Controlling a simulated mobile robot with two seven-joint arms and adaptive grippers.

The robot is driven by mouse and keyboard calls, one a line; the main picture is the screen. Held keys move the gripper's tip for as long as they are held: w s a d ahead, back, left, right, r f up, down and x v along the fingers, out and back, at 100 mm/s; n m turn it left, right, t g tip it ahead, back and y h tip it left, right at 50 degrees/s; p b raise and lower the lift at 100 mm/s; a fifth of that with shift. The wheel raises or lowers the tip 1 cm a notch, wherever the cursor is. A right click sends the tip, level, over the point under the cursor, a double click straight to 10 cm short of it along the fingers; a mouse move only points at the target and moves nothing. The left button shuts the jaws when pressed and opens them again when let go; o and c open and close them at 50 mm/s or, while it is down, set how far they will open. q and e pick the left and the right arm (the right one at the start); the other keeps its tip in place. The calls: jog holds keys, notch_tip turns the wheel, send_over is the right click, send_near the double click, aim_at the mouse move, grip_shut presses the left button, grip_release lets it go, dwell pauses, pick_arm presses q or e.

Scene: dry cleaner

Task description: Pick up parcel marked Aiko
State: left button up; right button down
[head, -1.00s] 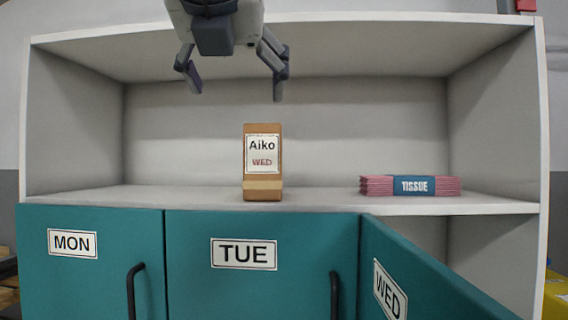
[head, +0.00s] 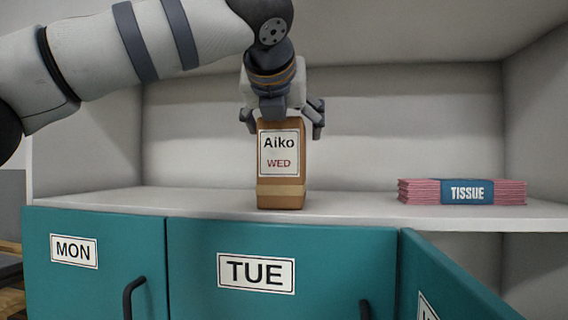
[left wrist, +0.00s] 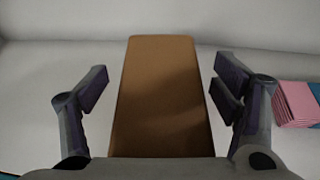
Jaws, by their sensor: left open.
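The parcel marked Aiko (head: 281,172) is a tall brown box with a white label reading "Aiko" and "WED" in red. It stands upright on the open shelf (head: 200,198). My left gripper (head: 284,124) is above it, pointing down, with a finger on each side of the parcel's top. In the left wrist view the parcel's brown top (left wrist: 162,95) lies between the open fingers, with a gap on both sides. My right gripper is in neither view.
A pink tissue stack (head: 415,191) with a blue band lies on the shelf to the right. Below are teal doors labelled MON (head: 125,250) and TUE (head: 312,245). Another teal door (head: 455,285) stands open at the right. The shelf between parcel and tissue is clear.

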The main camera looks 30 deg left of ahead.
pick_arm(q)
grip_shut()
dwell(0.3)
